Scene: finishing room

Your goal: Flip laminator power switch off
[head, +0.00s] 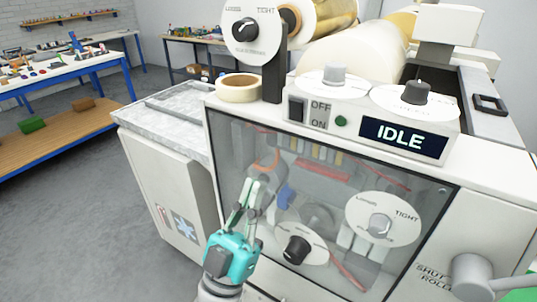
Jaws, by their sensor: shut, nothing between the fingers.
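The laminator (490,185) is a large white machine filling the right of the head view. Its power switch (297,109) is a dark rocker on the sloped top panel, left of a label reading OFF above ON. Which side of the rocker is pressed is too small to tell. A display (402,139) on the same panel reads IDLE. My gripper (258,187), with a teal body, is shut and empty. It points upward in front of the dark glass front, below and left of the switch and apart from it.
A green button (341,121) sits right of the label. Knobs on white dials stand above the panel and on the front. A tape roll (239,87) lies on top at left. A white cabinet (172,190) adjoins the left side. Open grey floor (70,220) lies further left.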

